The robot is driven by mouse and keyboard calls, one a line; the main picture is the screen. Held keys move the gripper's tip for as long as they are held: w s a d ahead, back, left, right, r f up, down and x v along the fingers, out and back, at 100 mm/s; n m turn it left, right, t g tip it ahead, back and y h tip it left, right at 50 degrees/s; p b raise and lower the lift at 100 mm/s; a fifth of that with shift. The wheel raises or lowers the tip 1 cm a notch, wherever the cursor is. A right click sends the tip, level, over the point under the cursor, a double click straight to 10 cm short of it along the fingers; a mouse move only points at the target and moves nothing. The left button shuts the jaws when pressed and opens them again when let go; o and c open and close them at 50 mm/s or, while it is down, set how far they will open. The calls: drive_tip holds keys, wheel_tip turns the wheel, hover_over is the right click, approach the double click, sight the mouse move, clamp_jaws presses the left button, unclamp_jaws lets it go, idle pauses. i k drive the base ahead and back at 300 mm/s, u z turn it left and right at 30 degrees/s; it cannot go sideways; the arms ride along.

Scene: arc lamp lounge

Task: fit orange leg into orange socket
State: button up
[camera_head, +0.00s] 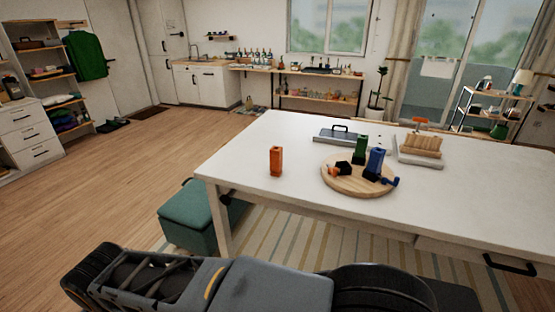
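An orange upright block (276,161) stands alone near the left end of the white table (310,205). Its top looks darker, perhaps an opening; it resembles a socket. A small orange piece (333,171) lies on the round wooden board (345,190) beside a black part (343,168). It may be the orange leg; its shape is too small to tell. The orange piece and the orange block are apart. My arm crosses the bottom of the view, well short of both. I cannot make out my gripper's fingers.
A green upright block (361,149) and a blue one (376,163) stand on the board, with a small blue piece (390,181) at its right edge. A grey flat case (338,137) and a wooden stand (421,146) are behind. The table's front left is clear.

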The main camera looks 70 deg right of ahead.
sight(353, 179)
drive_tip(key=z, duration=0.85)
drive_tip(key=i, duration=0.85)
drive_tip(key=z, duration=1.25)
drive_tip(key=i, duration=0.2)
drive_tip(key=z, duration=0.1)
